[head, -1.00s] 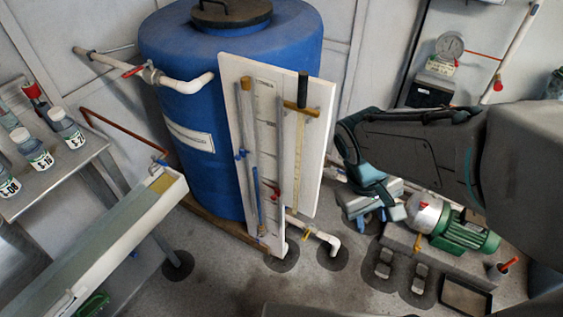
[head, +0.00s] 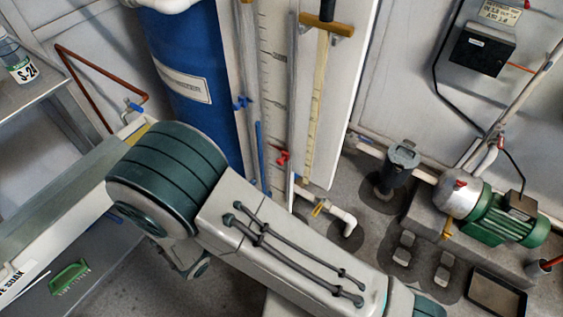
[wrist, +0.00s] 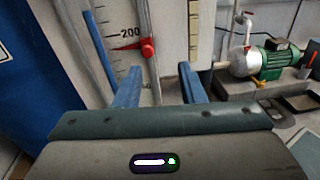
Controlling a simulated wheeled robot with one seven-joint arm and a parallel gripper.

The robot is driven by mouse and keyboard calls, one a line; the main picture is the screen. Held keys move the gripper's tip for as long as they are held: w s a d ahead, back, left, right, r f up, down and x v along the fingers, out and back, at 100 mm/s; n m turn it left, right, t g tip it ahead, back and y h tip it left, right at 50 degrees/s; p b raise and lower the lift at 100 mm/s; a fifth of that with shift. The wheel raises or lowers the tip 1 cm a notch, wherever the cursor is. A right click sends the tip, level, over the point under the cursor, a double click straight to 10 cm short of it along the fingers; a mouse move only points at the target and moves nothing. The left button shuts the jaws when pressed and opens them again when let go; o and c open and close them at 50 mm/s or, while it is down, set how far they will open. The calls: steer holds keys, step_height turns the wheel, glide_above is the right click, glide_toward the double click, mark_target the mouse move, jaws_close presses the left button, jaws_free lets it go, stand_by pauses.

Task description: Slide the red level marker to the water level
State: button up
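The red level marker (head: 283,157) sits on a vertical rail in front of the white scale board (head: 272,95). In the wrist view the red marker (wrist: 148,47) is beside the "200" mark. A thin blue water column (head: 259,150) stands left of the scale, and it also shows in the wrist view (wrist: 100,45). Its top is higher in both pictures than the marker. My gripper (wrist: 160,68) is open and empty, its blue fingers pointing toward the scale below the marker. They appear apart from the marker. In the head view the gripper cannot be made out behind my arm.
A wooden T-handled gauge (head: 326,25) hangs right of the scale. A white pipe elbow (head: 345,222) juts out below. A green pump (head: 495,215) stands at the right, a bench (head: 60,205) at the left.

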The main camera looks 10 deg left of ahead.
mark_target(279, 162)
steer(key=shift+n+t+y, duration=0.5)
steer(key=shift+n+y, duration=0.2)
steer(key=x, duration=0.4)
steer(key=f+b+x, duration=0.1)
steer(key=x, duration=0.3)
steer(key=a+b+x, duration=0.1)
steer(key=x, duration=0.3)
steer(key=shift+w+f, duration=0.3)
steer(key=shift+w, duration=0.25)
jaws_close()
